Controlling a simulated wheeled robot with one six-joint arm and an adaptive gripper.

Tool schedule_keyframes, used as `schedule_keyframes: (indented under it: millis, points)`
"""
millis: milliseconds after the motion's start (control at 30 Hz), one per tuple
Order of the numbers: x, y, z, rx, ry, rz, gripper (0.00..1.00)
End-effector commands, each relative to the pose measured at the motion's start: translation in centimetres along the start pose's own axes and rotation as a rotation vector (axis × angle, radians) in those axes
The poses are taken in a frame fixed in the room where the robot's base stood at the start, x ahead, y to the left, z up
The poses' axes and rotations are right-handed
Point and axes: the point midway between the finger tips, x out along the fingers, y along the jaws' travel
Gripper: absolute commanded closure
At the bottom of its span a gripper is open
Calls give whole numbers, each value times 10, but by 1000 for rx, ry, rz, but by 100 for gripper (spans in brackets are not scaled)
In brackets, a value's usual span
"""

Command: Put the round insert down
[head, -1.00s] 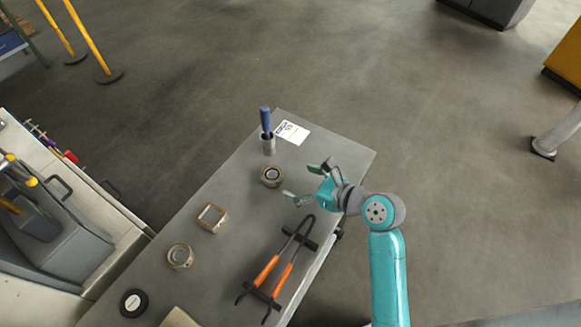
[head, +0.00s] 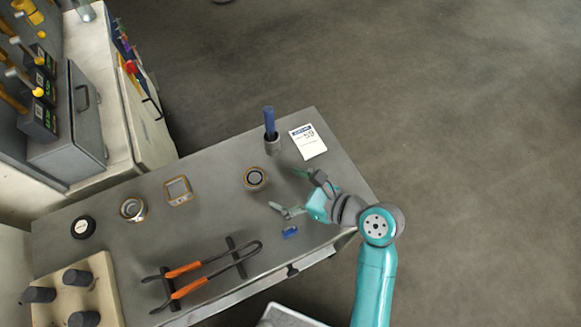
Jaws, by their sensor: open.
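My gripper (head: 287,190) is open and empty, low over the right part of the grey table (head: 215,222), its jaws pointing left. A round, brass-rimmed piece with a dark ring inside (head: 255,179) sits on the table just left of my open jaws, apart from them. A second round piece with a pale ring inside (head: 133,209) and a square-framed piece (head: 178,190) stand farther left. A black disc with a pale centre (head: 83,227) lies near the left end. I cannot tell for sure which round piece is the insert.
Orange-handled tongs (head: 190,278) rest on dark brackets along the front edge. A small blue item (head: 290,232) lies below my gripper. A blue-handled tool in a cup (head: 270,124) and a white card (head: 308,142) are at the back. A pale block with dark pegs (head: 60,303) is front left.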

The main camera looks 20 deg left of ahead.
Motion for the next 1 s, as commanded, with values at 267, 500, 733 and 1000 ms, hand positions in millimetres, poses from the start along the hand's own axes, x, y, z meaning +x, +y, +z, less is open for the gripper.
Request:
schedule_keyframes:
  millis: [267,500,733,1000]
  points:
    - [33,6,2,-8,0,19,7]
    - [58,5,1,-7,0,15,7]
    - [78,6,2,-7,0,16,7]
    - [109,6,2,-6,0,14,7]
